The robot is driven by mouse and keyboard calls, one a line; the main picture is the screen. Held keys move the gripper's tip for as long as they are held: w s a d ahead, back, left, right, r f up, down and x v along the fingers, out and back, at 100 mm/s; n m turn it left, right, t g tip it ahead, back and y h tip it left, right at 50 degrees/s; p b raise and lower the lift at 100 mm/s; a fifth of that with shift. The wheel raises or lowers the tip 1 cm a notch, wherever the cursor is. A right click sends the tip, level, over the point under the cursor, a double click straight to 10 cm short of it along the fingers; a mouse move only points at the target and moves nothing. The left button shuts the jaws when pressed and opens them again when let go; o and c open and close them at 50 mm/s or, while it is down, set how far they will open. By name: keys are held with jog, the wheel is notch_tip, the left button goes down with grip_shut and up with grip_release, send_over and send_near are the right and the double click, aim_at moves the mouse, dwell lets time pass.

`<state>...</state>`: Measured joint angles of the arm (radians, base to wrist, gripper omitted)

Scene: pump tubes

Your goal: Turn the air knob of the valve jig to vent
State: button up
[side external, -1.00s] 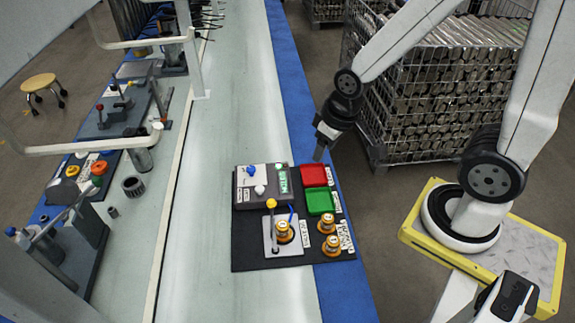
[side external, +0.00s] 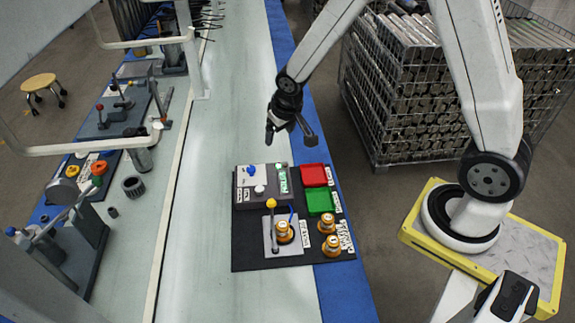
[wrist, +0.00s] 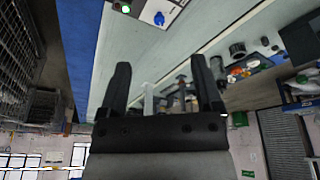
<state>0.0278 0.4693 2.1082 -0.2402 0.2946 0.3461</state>
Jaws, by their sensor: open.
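The valve jig is a dark board (side external: 245,256) on the bench. At its back left is a grey box (side external: 243,196) with a blue knob (side external: 251,169), a white knob (side external: 260,189) and a lit green display (side external: 283,180). Which knob is the air knob, and its label, cannot be read. The blue knob also shows in the wrist view (wrist: 160,18), at the top beyond the fingers. My gripper (side external: 291,138) is open and empty, in the air above and behind the box, apart from it. It also shows in the wrist view (wrist: 161,68).
A red tray (side external: 314,175) and a green tray (side external: 320,200) sit right of the box. A yellow-tipped lever (side external: 271,204) and several brass-coloured fittings (side external: 333,244) stand in front. Bench surface left of the board is clear. A wire cage of metal parts (side external: 430,110) stands behind.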

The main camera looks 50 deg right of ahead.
jog(key=w+d+f+m, duration=0.1)
jog(key=w+d+f, duration=0.1)
jog(key=w+f, duration=0.75)
jog(key=m+t+h, duration=0.1)
jog(key=m, duration=0.1)
send_near(251, 169)
jog(key=shift+w+d+f, duration=0.2)
jog(key=shift+f, duration=0.4)
jog(key=shift+f, duration=0.1)
jog(key=shift+x, duration=3.8)
grip_shut()
